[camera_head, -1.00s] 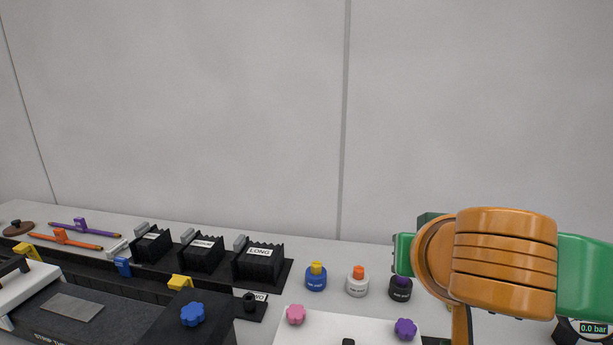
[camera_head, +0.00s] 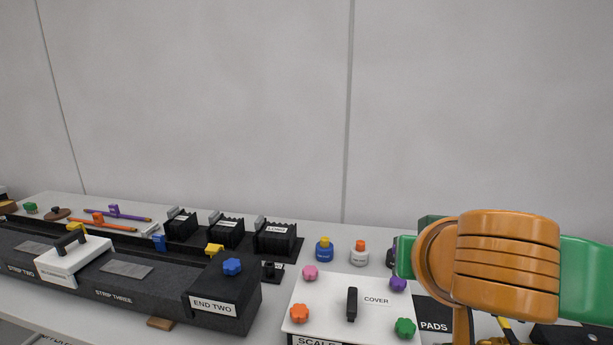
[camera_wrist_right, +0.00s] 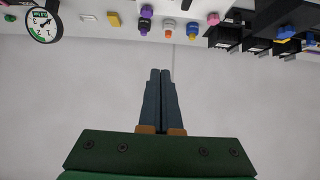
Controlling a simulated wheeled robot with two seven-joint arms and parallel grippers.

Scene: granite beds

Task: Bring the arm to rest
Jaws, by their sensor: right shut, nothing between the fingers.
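My right arm (camera_head: 507,262), orange and green, is raised and bent at the right of the head view. It hides part of the table's right end. My right gripper (camera_wrist_right: 161,75) shows in the right wrist view with its two dark fingers together and nothing between them. The fingers point toward the table edge of the picture, with plain wall around them, and appear apart from every object. The right gripper's fingers are not clear in the head view. My left gripper is in neither view.
A long granite bed (camera_head: 128,293) with a white block (camera_head: 70,262) on it fills the left. A white cover (camera_head: 335,313) with coloured knobs sits in the middle. Black racks (camera_head: 275,238) and small bottles (camera_head: 324,250) stand behind. A round gauge (camera_wrist_right: 43,25) shows in the wrist view. The wall above is bare.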

